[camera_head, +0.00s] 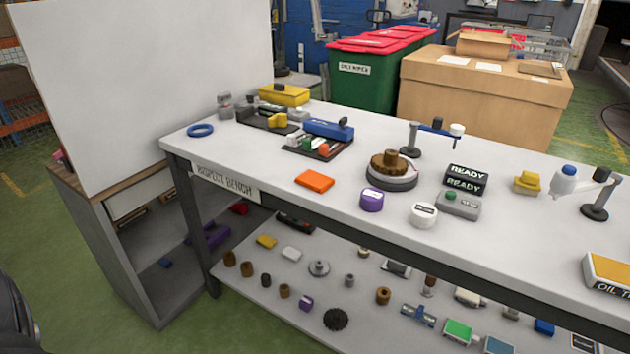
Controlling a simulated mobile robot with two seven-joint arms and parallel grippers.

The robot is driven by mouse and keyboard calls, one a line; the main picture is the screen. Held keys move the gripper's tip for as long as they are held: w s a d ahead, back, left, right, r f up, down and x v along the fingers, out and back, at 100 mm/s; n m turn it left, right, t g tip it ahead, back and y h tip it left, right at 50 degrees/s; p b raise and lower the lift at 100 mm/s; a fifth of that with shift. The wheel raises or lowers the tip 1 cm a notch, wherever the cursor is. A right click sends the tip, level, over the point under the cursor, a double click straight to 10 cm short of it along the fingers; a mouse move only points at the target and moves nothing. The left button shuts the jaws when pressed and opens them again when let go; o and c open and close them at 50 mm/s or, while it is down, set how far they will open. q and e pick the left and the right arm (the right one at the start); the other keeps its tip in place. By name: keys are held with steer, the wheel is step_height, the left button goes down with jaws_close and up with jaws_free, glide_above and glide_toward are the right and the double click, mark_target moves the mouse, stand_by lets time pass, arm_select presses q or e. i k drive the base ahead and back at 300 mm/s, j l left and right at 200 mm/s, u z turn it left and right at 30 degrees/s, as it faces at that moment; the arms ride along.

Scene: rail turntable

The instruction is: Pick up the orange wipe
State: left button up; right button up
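The orange wipe (314,181) is a flat, thick orange rectangle lying on the white top of the inspect bench (262,163), near its front edge. It is fully visible and nothing touches it. Neither of my grippers shows in the head view, so I cannot see how they stand relative to the wipe.
A purple round container (372,200) and a turntable with a brown part (391,171) stand right of the wipe. A dark tray with a blue-topped tool (328,129) is behind it. A blue ring (200,130) lies far left. Bench top around the wipe is clear.

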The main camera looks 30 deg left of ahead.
mark_target(319, 183)
steer(key=j+u, duration=0.2)
steer(key=j, duration=0.15)
steer(key=i+j+u, duration=0.15)
steer(key=j, duration=0.2)
steer(key=i+j+u, duration=0.2)
steer(key=j, duration=0.15)
steer(key=i+j+u, duration=0.2)
steer(key=j, duration=0.15)
steer(key=k, duration=0.1)
